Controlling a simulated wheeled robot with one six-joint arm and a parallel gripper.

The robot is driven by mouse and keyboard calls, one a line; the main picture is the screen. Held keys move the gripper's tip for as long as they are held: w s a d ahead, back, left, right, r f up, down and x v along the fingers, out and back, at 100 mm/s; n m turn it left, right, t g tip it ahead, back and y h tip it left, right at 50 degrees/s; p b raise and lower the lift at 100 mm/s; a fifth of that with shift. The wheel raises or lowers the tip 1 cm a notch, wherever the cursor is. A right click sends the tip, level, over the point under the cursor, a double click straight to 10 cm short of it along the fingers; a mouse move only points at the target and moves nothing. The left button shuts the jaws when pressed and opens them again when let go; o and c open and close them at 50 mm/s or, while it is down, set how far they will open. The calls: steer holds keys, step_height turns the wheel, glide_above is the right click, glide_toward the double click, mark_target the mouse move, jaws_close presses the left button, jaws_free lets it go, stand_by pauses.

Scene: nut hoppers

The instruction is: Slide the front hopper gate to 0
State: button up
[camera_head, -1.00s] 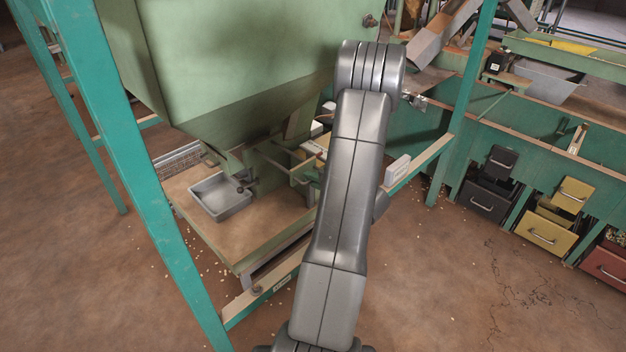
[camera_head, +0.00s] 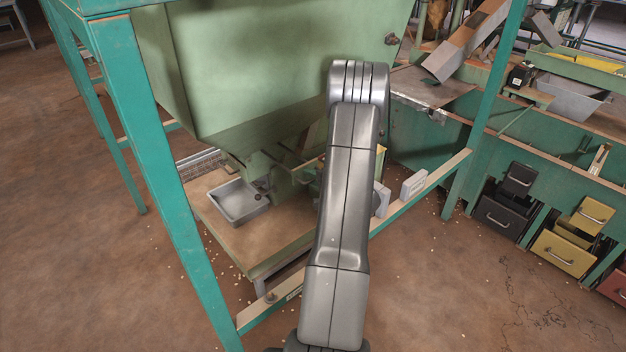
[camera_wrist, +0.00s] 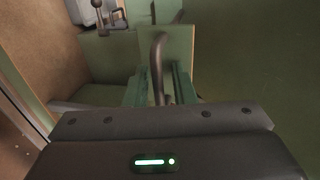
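The large green hopper (camera_head: 270,75) hangs in a teal frame in the head view and tapers to an outlet at its bottom. The gate parts (camera_head: 290,186) under the outlet are partly hidden by my arm. In the wrist view a curved grey metal handle (camera_wrist: 158,52) stands between green bracket pieces, just beyond the dark body of my gripper (camera_wrist: 160,135). My gripper is hidden behind my arm in the head view. No gate scale is legible.
A grey tray (camera_head: 240,202) sits on the wooden shelf below the outlet. A teal post (camera_head: 165,170) stands left and a low rail (camera_head: 430,183) runs right of my arm. Drawers (camera_head: 505,200) line the bench at right. Open floor lies in front.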

steer(key=p+v, duration=0.3)
steer(key=v, duration=1.1)
steer(key=shift+p, duration=0.3)
steer(key=shift+a, duration=0.1)
steer(key=b+x, duration=0.4)
steer(key=x, duration=0.8)
steer(key=shift+w+f, duration=0.2)
steer(key=shift+w, duration=0.05)
steer(key=shift+a, duration=0.15)
